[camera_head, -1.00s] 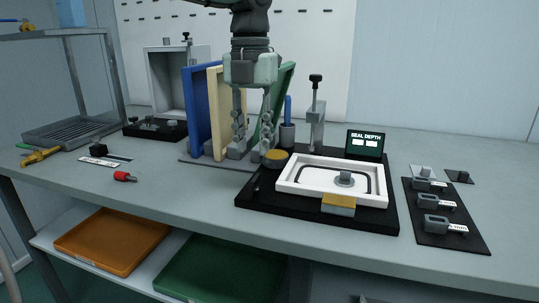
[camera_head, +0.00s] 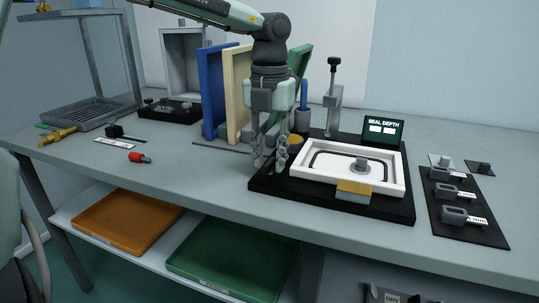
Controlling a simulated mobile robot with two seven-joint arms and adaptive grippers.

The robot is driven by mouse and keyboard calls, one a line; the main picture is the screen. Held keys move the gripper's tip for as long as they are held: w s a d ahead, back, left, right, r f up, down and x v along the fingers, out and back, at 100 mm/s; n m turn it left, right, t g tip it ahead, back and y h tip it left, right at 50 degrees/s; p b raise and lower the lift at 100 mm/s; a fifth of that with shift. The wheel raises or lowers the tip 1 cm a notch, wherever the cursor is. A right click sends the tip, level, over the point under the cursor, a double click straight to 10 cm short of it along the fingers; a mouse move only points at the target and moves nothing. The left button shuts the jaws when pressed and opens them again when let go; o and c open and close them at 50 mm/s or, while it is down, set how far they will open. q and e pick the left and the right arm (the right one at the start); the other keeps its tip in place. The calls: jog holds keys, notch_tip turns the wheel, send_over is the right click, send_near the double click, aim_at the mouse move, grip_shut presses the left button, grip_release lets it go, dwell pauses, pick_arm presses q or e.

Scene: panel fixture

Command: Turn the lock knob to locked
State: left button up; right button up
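A white panel frame (camera_head: 398,180) lies on a black fixture base (camera_head: 300,192). A small grey knob (camera_head: 361,165) stands inside the frame; I cannot tell its setting or whether it is the lock knob. A yellow latch block (camera_head: 354,190) is at the frame's front edge. My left gripper (camera_head: 269,166) points down, open and empty, over the left end of the base, left of the white frame. Its fingers partly hide that end of the base and a round yellow-topped part (camera_head: 295,140) behind. My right gripper is not in view.
A tall toggle clamp (camera_head: 333,105) and a seal depth display (camera_head: 382,131) stand behind the frame. Blue, cream and green boards (camera_head: 212,95) stand behind my gripper. A black mat (camera_head: 463,205) with grey blocks lies right. A red-handled item (camera_head: 139,157) lies left on open table.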

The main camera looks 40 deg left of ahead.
pick_arm(q)
grip_shut()
